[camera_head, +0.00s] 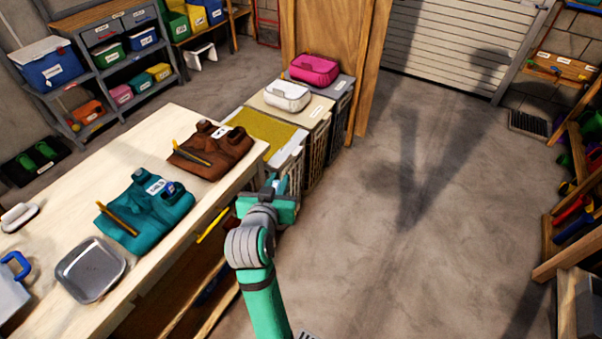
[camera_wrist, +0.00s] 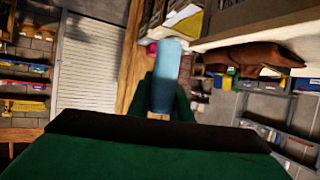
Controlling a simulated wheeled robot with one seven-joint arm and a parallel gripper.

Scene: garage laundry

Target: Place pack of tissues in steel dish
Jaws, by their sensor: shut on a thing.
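The steel dish (camera_head: 90,270) is a shallow grey square dish with rounded corners. It lies on the near part of the pale wooden workbench (camera_head: 150,282), and its inside looks empty. My gripper (camera_head: 279,190) is beyond the bench's right edge, up and right of the dish and well apart from it. It is shut on a light blue pack of tissues (camera_wrist: 168,65), which stands out between the green fingers in the wrist view. In the head view the pack is mostly hidden by the gripper. The dish does not show in the wrist view.
A teal tool apron (camera_head: 150,215) and a brown tool apron (camera_head: 212,150) lie on the bench. A white brush (camera_head: 18,217) and a blue-handled grey container (camera_head: 12,285) are at the left. Hampers (camera_head: 310,120) stand beyond my gripper. Floor at right is open.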

